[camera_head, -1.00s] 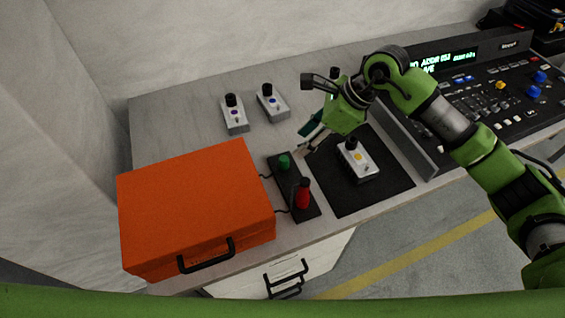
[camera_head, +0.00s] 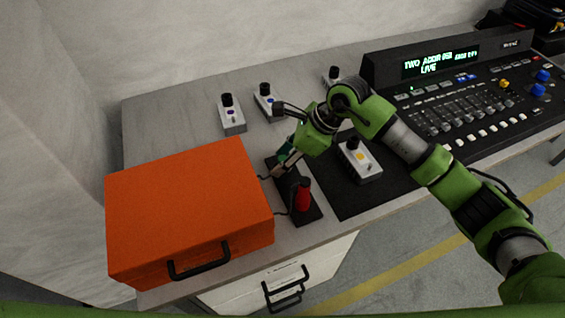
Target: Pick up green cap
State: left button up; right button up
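A dark stand (camera_head: 309,211) lies on the table between the orange case and the black mat. A red cap or handle (camera_head: 303,195) stands upright at its near end. My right gripper (camera_head: 279,170) reaches down over the far end of the stand. The green cap does not show clearly now; the gripper covers the spot where it stood. I cannot tell whether the fingers are open or shut on it. My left gripper is not in view.
A large orange case (camera_head: 188,205) stands left of the stand. A black mat (camera_head: 372,197) with a grey box (camera_head: 360,160) lies to the right. Small grey boxes (camera_head: 232,119) stand behind, and a mixing console (camera_head: 460,110) fills the right. The table's back left is clear.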

grip_shut()
jog(key=shift+r, duration=0.2)
jog(key=shift+r, duration=0.2)
jog(key=r, duration=0.1)
jog(key=r+p, duration=0.2)
jog(key=shift+s+d+r, duration=0.1)
jog(key=shift+s+r, duration=0.15)
jog(key=shift+r, duration=0.1)
jog(key=s+d+r+p, duration=0.3)
jog(key=s+r+p, duration=0.2)
jog(key=s+r, duration=0.6)
jog(key=shift+s+r+p, duration=0.35)
jog(key=shift+s+p, duration=0.05)
jog(key=shift+s, duration=0.7)
